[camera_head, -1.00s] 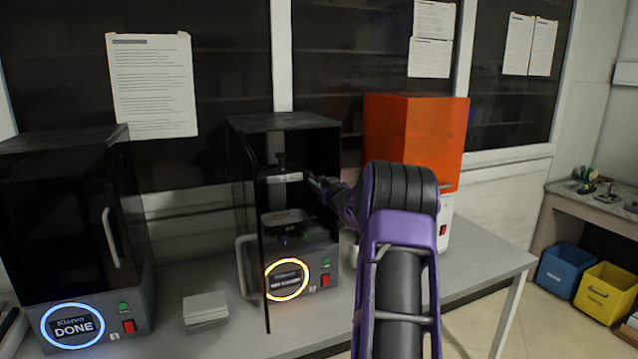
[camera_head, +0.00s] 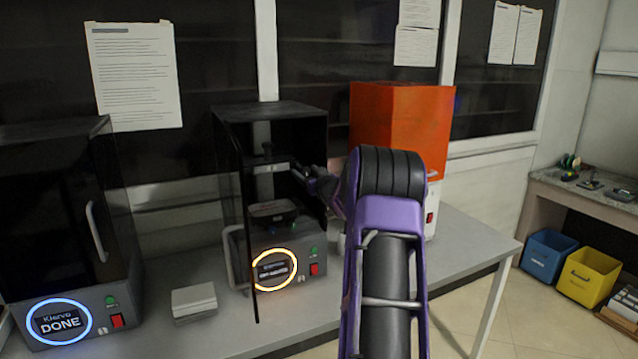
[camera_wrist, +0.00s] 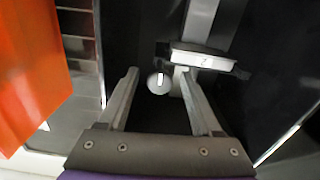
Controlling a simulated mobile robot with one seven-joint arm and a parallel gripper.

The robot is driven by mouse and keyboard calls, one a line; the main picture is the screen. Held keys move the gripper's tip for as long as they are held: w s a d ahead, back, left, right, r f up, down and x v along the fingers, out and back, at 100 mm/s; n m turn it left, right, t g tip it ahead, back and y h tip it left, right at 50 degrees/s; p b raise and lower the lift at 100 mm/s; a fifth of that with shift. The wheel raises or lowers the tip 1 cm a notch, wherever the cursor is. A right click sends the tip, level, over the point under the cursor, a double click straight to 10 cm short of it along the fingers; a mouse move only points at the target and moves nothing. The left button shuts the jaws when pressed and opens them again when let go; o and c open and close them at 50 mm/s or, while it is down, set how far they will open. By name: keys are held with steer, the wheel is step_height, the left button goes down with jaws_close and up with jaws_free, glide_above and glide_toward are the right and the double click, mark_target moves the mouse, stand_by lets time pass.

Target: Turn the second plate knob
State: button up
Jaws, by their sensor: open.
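The middle black machine (camera_head: 320,140) stands open, with an orange-lit ring (camera_head: 274,269) on its front. Inside, a pale plate part (camera_head: 270,168) sits on an upright and also shows in the wrist view (camera_wrist: 205,61). A lower dark tray (camera_head: 272,211) lies beneath it. In the wrist view a round grey knob (camera_wrist: 159,82) with a white mark sits just left of the pale part. My gripper (camera_wrist: 158,73) is open, with the knob between its finger ends; contact cannot be told. In the head view my gripper (camera_head: 299,170) reaches into the machine from the right, and the knob is not clear.
The machine's open door (camera_head: 252,250) stands at its front left. An orange-covered machine (camera_head: 400,130) is close on the right. A closed machine (camera_head: 60,230) showing DONE is at the left. A pale box (camera_head: 194,302) lies on the grey table (camera_head: 455,240).

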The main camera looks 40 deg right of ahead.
steer(key=b+v, duration=0.1)
steer(key=v, duration=1.5)
steer(key=shift+s, duration=0.35)
steer(key=shift+a, duration=0.15)
